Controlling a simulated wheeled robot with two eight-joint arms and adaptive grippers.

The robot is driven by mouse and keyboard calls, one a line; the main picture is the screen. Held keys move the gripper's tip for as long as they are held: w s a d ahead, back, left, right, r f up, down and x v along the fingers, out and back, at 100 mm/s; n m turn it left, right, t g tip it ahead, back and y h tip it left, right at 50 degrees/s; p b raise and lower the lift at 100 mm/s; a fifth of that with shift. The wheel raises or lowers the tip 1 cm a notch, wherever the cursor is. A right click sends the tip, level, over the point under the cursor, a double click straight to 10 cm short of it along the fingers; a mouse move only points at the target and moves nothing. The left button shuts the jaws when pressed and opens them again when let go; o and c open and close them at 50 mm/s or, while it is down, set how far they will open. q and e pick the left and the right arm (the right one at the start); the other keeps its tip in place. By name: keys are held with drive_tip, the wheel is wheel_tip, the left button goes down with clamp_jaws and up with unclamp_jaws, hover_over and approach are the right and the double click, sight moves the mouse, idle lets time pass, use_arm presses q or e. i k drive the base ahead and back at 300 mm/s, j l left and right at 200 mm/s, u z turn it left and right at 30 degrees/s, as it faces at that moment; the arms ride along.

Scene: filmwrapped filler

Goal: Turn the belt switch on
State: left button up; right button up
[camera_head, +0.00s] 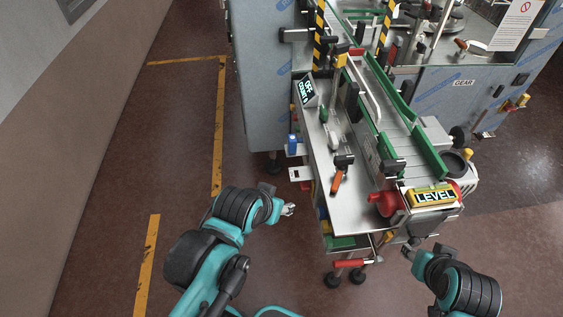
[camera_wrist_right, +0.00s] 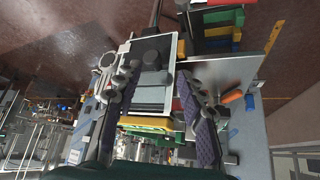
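The conveyor belt (camera_head: 395,125) runs between green side rails away from me. I cannot tell for certain which part is the belt switch. A small display (camera_head: 307,89) at the left of the machine reads "OFF" and a count. My right gripper (camera_head: 413,247) is at the near end of the conveyor, just below the yellow "LEVEL" sign (camera_head: 433,196). In the right wrist view its two fingers (camera_wrist_right: 152,78) are spread, with a grey boxy part of the machine between them in the picture. My left gripper (camera_head: 287,209) is left of the steel table, apart from it; its finger opening is too small to judge.
A steel side table (camera_head: 352,209) carries an orange-handled tool (camera_head: 337,180). A red round part (camera_head: 385,204) sits left of the sign. A red-handled bar (camera_head: 352,263) juts out below the table. The floor (camera_head: 110,170) at the left is clear, with yellow lines.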

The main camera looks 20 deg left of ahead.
sight(305, 185)
drive_tip(key=j+u, duration=0.2)
drive_tip(key=u, duration=0.3)
drive_tip(key=k+j+z, duration=0.1)
drive_tip(key=j+z, duration=0.15)
drive_tip(key=j, duration=0.15)
drive_tip(key=k+j+z, duration=0.2)
drive_tip(key=j, duration=0.2)
drive_tip(key=k+j+z, duration=0.1)
drive_tip(key=j+z, duration=0.15)
drive_tip(key=j, duration=0.1)
